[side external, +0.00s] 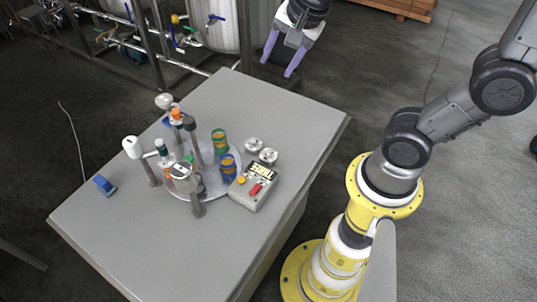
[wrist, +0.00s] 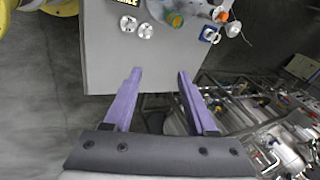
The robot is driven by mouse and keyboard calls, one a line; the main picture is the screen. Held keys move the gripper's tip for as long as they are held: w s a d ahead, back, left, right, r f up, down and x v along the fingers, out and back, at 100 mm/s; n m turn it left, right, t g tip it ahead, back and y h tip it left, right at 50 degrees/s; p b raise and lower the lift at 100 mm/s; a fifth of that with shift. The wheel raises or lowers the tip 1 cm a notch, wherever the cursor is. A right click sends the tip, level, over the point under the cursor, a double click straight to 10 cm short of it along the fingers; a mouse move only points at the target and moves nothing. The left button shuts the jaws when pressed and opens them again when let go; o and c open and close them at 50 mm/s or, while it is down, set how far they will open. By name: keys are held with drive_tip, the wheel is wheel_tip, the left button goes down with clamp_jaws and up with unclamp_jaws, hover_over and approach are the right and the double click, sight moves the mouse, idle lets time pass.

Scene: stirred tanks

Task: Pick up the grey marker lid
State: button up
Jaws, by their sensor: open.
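I cannot make out a grey marker lid with certainty. Two small silver-grey round pieces, one (side external: 253,144) behind the other (side external: 269,156), sit on the table (side external: 285,115) beside the control box; they also show at the top of the wrist view (wrist: 128,24). A dark grey block (side external: 189,123) tops a post on the round plate. My gripper (side external: 278,67) has two purple fingers, apart and empty. It hangs high by the table's far edge, well away from all these pieces. In the wrist view the fingers (wrist: 159,72) point toward the table edge with nothing between them.
A round plate (side external: 231,189) carries posts and colored jars, including a green-orange one (side external: 220,141) and a blue one (side external: 228,167). A control box (side external: 253,188) stands beside it. A blue piece (side external: 105,185) lies at left. Steel tanks (side external: 215,25) and pipes stand behind. The table's right side is clear.

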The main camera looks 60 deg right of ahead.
drive_tip(key=w+f+m+g, duration=0.35)
drive_tip(key=w+f, duration=0.25)
drive_tip(key=f, duration=0.6)
drive_tip(key=g, duration=0.2)
approach(269, 151)
drive_tip(key=f, duration=0.1)
drive_tip(key=a+f, duration=0.1)
drive_tip(key=shift+a+f+m+h, duration=0.15)
drive_tip(key=shift+f+m+h, duration=0.15)
drive_tip(key=shift+f+m, duration=0.1)
drive_tip(key=f, duration=0.1)
drive_tip(key=d+f, duration=0.1)
drive_tip(key=f, duration=0.3)
drive_tip(key=shift+s+d, duration=0.2)
drive_tip(key=shift+d, duration=0.15)
drive_tip(key=shift+f+t, duration=0.25)
drive_tip(key=shift+f, duration=0.15)
clamp_jaws()
